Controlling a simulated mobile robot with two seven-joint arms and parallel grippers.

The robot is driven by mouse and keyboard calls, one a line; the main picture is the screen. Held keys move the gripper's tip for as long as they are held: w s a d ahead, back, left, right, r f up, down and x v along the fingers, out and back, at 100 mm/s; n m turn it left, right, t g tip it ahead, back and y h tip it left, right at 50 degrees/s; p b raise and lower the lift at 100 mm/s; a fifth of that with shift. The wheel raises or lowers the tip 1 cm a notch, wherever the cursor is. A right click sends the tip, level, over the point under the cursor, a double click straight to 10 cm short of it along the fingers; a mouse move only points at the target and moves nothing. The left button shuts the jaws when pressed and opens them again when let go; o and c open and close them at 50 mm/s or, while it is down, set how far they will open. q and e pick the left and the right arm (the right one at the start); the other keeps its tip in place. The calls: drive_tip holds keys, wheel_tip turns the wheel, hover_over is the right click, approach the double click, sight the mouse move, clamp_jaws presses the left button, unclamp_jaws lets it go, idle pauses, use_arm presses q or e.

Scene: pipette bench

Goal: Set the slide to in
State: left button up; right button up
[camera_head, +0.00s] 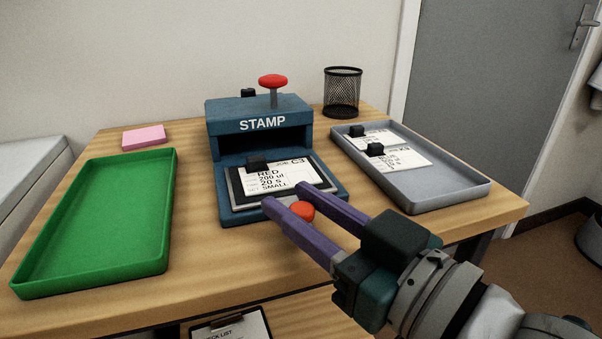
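The blue stamp press (260,125) stands at the middle of the table, with a red button on a stem on top. Its slide (236,190) is out in front of the press housing and carries a white card (278,177) with a black clip, reading RED, 200 ul, SMALL. A round red knob (302,211) is at the slide's front. My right gripper (286,195) reaches in from the lower right with its purple fingers apart, one on each side of the knob. I cannot tell whether a finger touches it. My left gripper is not in view.
A green tray (167,215) lies empty on the left. A grey tray (447,190) on the right holds clipped cards (405,160). A pink pad (144,136) and a black mesh cup (342,95) stand at the back. A clipboard (235,329) lies lower in front.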

clamp_jaws()
idle(1.0)
